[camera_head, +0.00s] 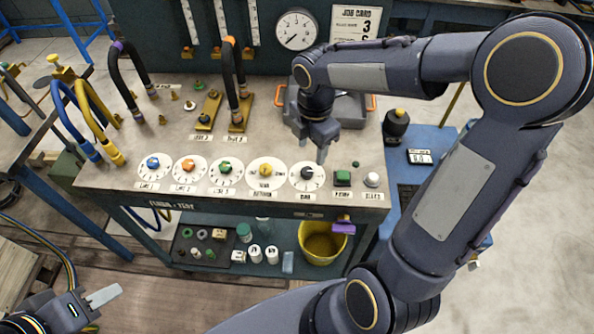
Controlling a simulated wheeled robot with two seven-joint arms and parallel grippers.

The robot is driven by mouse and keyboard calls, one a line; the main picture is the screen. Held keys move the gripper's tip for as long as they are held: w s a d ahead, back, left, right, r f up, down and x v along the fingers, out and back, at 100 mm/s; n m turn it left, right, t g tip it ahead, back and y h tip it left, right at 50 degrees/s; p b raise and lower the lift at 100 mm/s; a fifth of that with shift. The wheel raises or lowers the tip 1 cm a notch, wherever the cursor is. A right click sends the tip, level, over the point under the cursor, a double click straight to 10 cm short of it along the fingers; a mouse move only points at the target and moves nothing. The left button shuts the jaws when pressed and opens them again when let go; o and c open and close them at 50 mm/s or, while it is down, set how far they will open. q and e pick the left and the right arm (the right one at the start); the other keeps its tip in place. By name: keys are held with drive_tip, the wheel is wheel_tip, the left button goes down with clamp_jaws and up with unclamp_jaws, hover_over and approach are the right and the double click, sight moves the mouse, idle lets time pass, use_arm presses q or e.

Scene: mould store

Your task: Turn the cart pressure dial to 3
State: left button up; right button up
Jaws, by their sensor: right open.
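The dial with the black knob (308,173) sits on a white round scale at the right end of the dial row on the cart top (240,150). Its label appears to read BAR, and the scale figures are too small to read. My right gripper (313,146) is open just above and behind this knob, pointing down, apart from it as far as I can tell. The job card (357,22) at the back shows a large 3. My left gripper (100,305) is at the bottom left, away from the cart, with its jaw gap unclear.
Blue (153,162), orange (188,165), green (225,167) and yellow (265,170) knobs stand left of the black one. A green button (342,177) is close on its right. Hoses arch at the left. A round gauge (296,30) hangs behind.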

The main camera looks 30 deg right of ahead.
sight(307, 171)
drive_tip(key=shift+w+a+f+n, duration=0.2)
drive_tip(key=shift+w+f+n, duration=0.2)
drive_tip(key=shift+n, duration=0.1)
drive_tip(key=shift+f, duration=0.35)
wheel_tip(307, 171, down, 7)
drive_tip(key=shift+c, duration=0.2)
drive_tip(key=c, duration=0.9)
